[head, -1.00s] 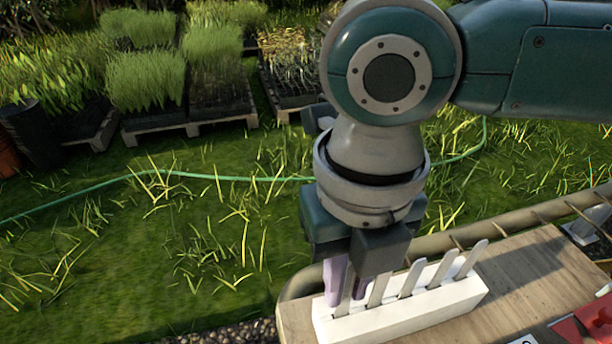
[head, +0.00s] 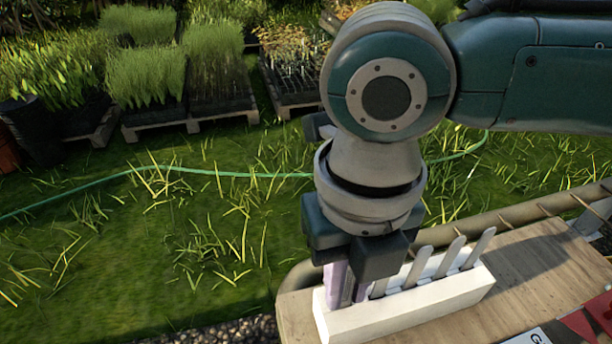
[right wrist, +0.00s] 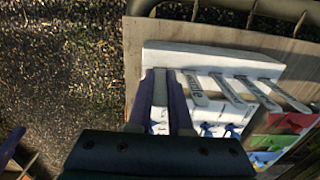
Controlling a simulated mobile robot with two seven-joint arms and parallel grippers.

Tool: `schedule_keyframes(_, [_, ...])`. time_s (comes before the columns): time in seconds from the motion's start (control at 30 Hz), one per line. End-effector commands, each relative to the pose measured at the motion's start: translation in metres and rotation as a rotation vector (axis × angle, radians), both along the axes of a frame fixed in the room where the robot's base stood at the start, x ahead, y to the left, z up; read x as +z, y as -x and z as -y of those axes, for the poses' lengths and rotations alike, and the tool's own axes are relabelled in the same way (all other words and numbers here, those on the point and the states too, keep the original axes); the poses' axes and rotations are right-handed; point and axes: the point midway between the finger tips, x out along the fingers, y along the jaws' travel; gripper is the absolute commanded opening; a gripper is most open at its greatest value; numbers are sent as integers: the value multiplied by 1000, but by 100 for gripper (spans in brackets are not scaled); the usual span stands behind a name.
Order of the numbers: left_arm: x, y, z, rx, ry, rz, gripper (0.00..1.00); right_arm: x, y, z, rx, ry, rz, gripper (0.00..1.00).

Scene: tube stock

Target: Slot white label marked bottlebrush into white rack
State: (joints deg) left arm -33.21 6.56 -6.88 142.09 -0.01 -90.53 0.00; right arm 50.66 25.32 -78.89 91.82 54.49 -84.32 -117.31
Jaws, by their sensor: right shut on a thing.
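The white rack (head: 420,306) is a long slotted block on the wooden table, with several pale labels standing in it, such as one label (head: 450,258). My right gripper (head: 347,285) points down at the rack's left end. Its purple fingers are shut on a pale label (right wrist: 160,86), which shows between them in the right wrist view; its text cannot be read. The fingertips reach the rack's top, and how far the label is in a slot is hidden. A purple finger, seemingly of my left gripper (right wrist: 10,146), shows at the wrist view's lower left edge; its opening cannot be told.
The wooden table (head: 545,265) has bare board right of the rack. A neighbouring label (right wrist: 194,90) with dark writing stands close beside the right fingers. Red flags (head: 590,322) and a white card (head: 530,337) lie at lower right. A rail (head: 300,278) borders the table.

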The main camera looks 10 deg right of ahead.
Motion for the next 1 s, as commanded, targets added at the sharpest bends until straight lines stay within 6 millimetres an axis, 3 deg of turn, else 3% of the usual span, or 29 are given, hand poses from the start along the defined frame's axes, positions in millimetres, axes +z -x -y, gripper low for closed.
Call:
schedule_keyframes(0.33, [0, 0, -2, -5, -9, 0, 100, -5, 0, 0, 0, 0, -1, 0])
schedule_keyframes(0.37, [0, 0, -2, -6, -9, 0, 100, -5, 0, 0, 0, 0, 0, 21])
schedule_keyframes(0.63, [0, 0, -2, -6, -9, 0, 100, -5, 0, 0, 0, 0, 0, 52])
schedule_keyframes(0.87, [0, 0, -2, -6, -8, 0, 100, -5, 0, 0, 0, 0, 0, 53])
schedule_keyframes(1.0, [3, 0, -2, -4, -5, 0, 100, 5, -1, 0, 0, -1, 1, 53])
